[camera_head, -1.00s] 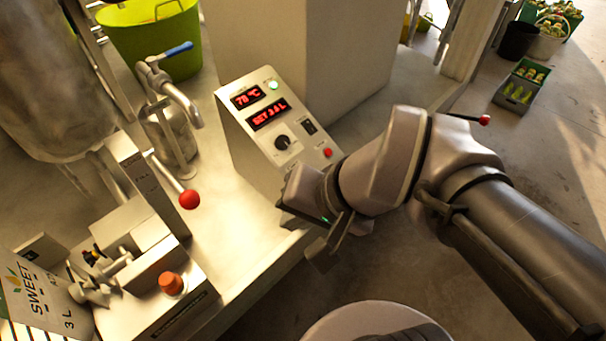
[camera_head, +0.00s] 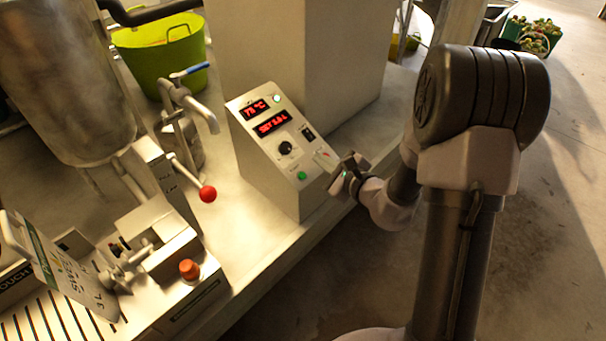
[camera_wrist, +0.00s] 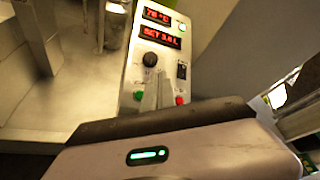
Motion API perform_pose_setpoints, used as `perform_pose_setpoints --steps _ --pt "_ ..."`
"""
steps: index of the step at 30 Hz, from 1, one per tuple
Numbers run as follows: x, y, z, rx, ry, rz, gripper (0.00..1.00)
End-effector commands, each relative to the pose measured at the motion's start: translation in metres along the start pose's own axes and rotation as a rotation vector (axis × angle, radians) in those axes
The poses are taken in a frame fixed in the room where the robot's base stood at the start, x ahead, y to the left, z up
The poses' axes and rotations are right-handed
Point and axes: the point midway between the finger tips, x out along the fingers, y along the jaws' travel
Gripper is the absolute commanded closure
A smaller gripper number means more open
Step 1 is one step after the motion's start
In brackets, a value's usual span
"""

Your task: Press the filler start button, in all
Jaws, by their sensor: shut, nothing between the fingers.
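A sloped white control box (camera_head: 262,165) stands on the bench in the head view, with two red-lit displays reading about 78 °C and SET 3.0 L. Below them are a black knob (camera_head: 286,148), a black switch (camera_head: 308,132) and a green button (camera_head: 302,176). The green button (camera_wrist: 138,95) and a red button (camera_wrist: 180,100) show in the wrist view; button labels are unreadable. My gripper (camera_head: 345,172) is shut and empty, at the box's lower right. In the wrist view the fingers (camera_wrist: 158,88) point at the panel between the two buttons. Contact cannot be told.
An orange-red button (camera_head: 189,269) tops a metal block on the left, beside a SWEET 3 L bag (camera_head: 75,270). A red-knobbed lever (camera_head: 207,194) and a blue-handled tap (camera_head: 190,72) stand left of the control box. A green tub (camera_head: 160,55) is behind.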

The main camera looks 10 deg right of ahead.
Motion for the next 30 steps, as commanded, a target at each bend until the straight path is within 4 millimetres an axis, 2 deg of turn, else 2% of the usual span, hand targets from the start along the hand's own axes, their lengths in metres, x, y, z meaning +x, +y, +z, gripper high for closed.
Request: perform_pose_setpoints --steps 10,24,30 --pt "0.006 0.005 -0.004 -0.001 -0.002 0.002 1.0" --pt "0.052 0.04 -0.039 -0.001 -0.002 0.002 1.0" --pt "0.061 0.045 -0.044 -0.001 -0.003 0.003 1.0"
